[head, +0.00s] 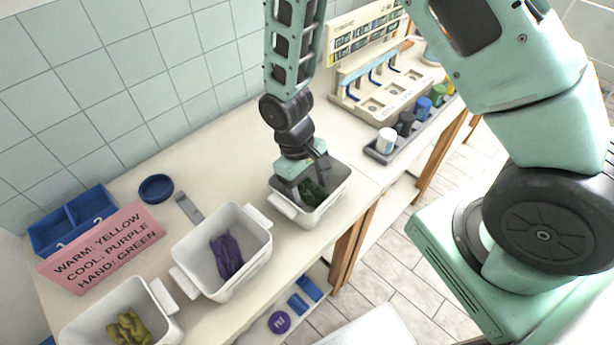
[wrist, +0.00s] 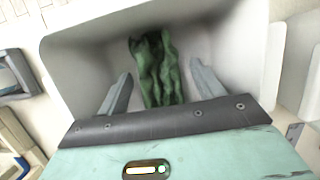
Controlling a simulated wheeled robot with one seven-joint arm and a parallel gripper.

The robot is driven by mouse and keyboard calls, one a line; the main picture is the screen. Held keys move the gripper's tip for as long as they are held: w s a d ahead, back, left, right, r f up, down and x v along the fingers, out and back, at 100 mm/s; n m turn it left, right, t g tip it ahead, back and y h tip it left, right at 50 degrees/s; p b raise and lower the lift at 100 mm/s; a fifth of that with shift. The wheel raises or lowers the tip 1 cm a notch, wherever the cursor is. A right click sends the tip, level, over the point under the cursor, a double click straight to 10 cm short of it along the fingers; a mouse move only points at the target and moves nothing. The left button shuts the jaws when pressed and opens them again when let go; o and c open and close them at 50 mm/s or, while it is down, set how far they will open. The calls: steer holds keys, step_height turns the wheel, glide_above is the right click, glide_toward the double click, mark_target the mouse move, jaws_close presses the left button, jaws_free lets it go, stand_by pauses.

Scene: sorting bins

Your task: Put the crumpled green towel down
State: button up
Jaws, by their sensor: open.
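The crumpled green towel (wrist: 158,70) lies in a white bin (head: 338,193), the rightmost of the three bins on the counter. My gripper (wrist: 162,88) reaches down into this bin with its fingers spread on either side of the towel and apart from it. In the head view the towel (head: 312,192) shows only in part, dark green below my gripper (head: 307,178). The bin's inner walls (wrist: 85,60) stand around the towel and fingers in the wrist view.
A white bin (head: 262,240) with a purple cloth (head: 227,255) and another with a yellow cloth (head: 128,328) stand to the left. A pink sign (head: 105,247) reads warm yellow, cool purple, hand green. A blue tray (head: 48,232) and dish (head: 156,187) sit behind. A rack with cups (head: 386,141) stands right.

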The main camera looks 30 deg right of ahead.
steer(key=b+v, duration=0.3)
steer(key=v, duration=0.8)
steer(key=s+a+r+n+t+y, duration=0.1)
steer(key=s+a+r, duration=0.1)
steer(key=s+r, duration=0.3)
steer(key=s+a+r+n+t, duration=0.2)
steer(key=s+r, duration=0.3)
steer(key=s, duration=0.6)
steer(key=shift+s+a+n+y, duration=0.3)
steer(key=shift+a+y, duration=0.1)
steer(key=shift+a, duration=0.15)
steer(key=shift+w+f, duration=0.1)
steer(key=shift+f, duration=0.15)
